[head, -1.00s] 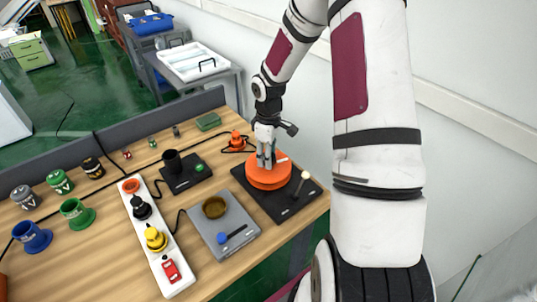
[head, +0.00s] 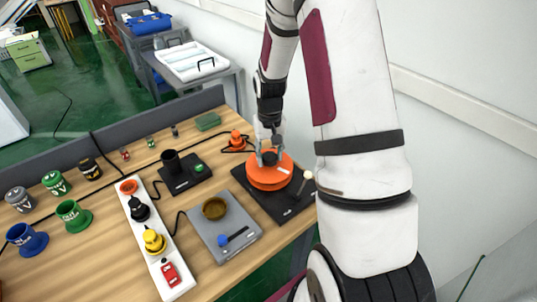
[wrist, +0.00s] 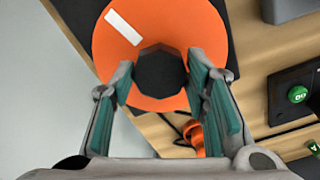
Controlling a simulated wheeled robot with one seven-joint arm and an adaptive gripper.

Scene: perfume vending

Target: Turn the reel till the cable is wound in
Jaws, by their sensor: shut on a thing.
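The orange reel (head: 266,180) sits on a black base plate (head: 286,210) at the table's right side. It has a dark, many-sided hub knob (wrist: 160,75) and a white mark (wrist: 124,27) on its top. My gripper (wrist: 163,78) is above the reel, its two green-padded fingers shut on the knob from both sides. It also shows in the head view (head: 267,150). A black cable lies around an orange plug (head: 236,140) behind the reel; the plug also shows in the wrist view (wrist: 195,133). The cable's entry into the reel is not clear.
A pale-knobbed lever (head: 307,175) stands beside the reel. A grey box (head: 236,220), a black unit with a cup (head: 185,180) and a white strip with plugs (head: 158,265) are to the left. Cups stand farther left. A wall is at right.

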